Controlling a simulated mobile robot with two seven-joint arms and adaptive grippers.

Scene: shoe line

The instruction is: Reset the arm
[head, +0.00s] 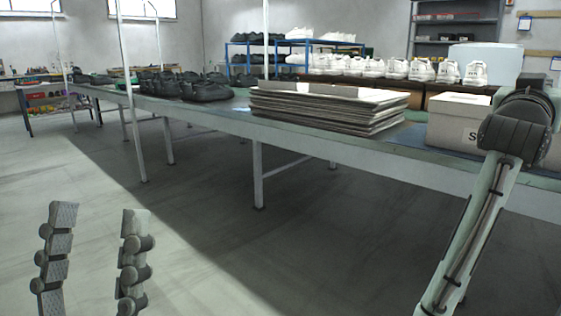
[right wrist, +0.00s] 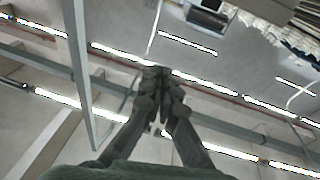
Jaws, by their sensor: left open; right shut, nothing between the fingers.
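My left gripper (head: 95,262) is at the lower left of the head view, over bare floor and well short of the table. Its two fingers point up and stand apart with nothing between them. My right arm rises at the right of the head view, in front of the table and the box; its gripper is not seen there. In the right wrist view my right gripper (right wrist: 161,75) has its fingertips together, empty, with the ceiling lights beyond it.
A long table (head: 225,122) runs across the head view. On it are dark shoes (head: 205,90), a stack of flat cardboard (head: 325,108) and a white box (head: 455,121). White shoes (head: 397,68) line a bench behind. The floor (head: 190,230) in front is clear.

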